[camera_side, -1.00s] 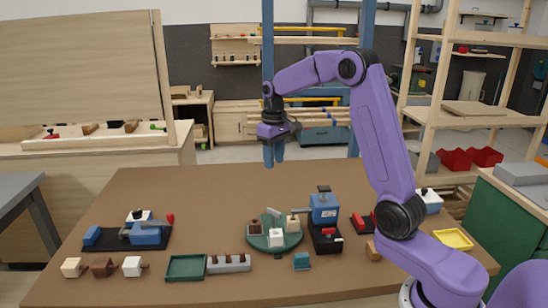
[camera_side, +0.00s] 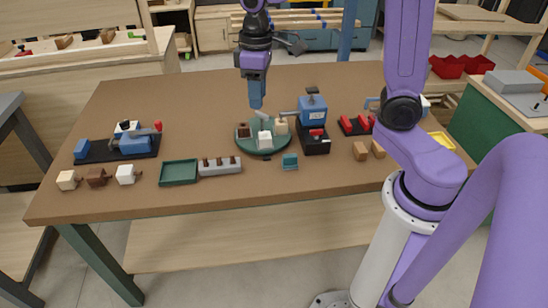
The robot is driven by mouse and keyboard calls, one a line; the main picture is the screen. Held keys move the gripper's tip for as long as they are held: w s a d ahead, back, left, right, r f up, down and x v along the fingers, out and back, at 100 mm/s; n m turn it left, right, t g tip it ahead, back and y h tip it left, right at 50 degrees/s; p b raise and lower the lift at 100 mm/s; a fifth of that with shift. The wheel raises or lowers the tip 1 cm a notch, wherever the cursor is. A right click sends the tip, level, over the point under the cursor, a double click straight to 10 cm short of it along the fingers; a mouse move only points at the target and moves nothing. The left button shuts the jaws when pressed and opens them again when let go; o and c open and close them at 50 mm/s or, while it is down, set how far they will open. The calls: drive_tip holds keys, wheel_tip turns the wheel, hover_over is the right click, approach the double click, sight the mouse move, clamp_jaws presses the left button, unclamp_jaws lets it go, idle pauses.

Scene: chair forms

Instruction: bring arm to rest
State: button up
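My purple arm rises from its white base at the right and reaches over the brown table (camera_side: 330,88). My gripper (camera_side: 256,100) points straight down above the back edge of a round green plate (camera_side: 262,150). Its blue fingers look like one block from here, so I cannot tell whether there is a gap between them. Nothing shows held below the fingertips. The plate carries a dark brown block (camera_side: 243,131), a white block (camera_side: 265,140) and a light block (camera_side: 281,127).
A blue press-like device (camera_side: 312,112) stands right of the plate. A green tray (camera_side: 178,172), a grey rack (camera_side: 220,167) and small blocks lie along the front. A black base with blue parts (camera_side: 118,147) is at left. The back of the table is clear.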

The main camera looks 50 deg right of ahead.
drive_tip(key=s+f+n, duration=0.1)
drive_tip(key=s+n, duration=0.2)
drive_tip(key=s, duration=0.8)
drive_tip(key=s+a+f+n, duration=0.1)
drive_tip(key=s+n, duration=0.3)
drive_tip(key=s, duration=0.8)
drive_tip(key=shift+f, duration=0.45)
